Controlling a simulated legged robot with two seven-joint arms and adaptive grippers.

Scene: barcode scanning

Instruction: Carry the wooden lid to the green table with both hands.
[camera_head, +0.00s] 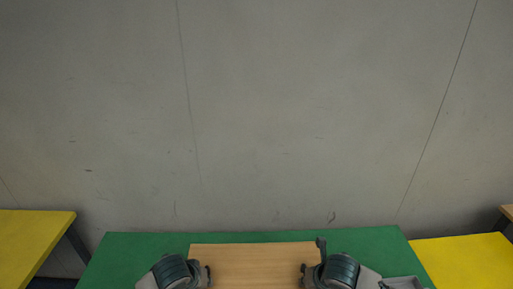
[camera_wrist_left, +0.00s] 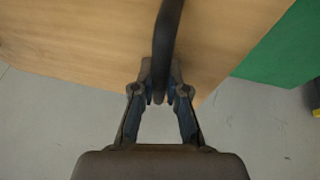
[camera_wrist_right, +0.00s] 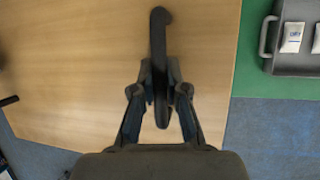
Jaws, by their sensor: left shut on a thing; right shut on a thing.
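The wooden lid (camera_head: 255,262) is a flat light-brown board at the bottom middle of the head view, in front of or over the green table (camera_head: 130,250). My left gripper (camera_head: 207,275) is at its left side and my right gripper (camera_head: 307,273) at its right side. In the left wrist view the left gripper (camera_wrist_left: 160,95) is shut on a dark handle (camera_wrist_left: 167,35) of the lid (camera_wrist_left: 80,40). In the right wrist view the right gripper (camera_wrist_right: 160,95) is shut on another dark handle (camera_wrist_right: 159,35) of the lid (camera_wrist_right: 90,60). The lid's near edge is cut off in the head view.
A grey tray (camera_wrist_right: 290,62) with small white packets (camera_wrist_right: 292,37) is on the green table, right of the lid. Yellow tables stand at the left (camera_head: 35,235) and right (camera_head: 465,260). A grey wall (camera_head: 280,120) rises behind.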

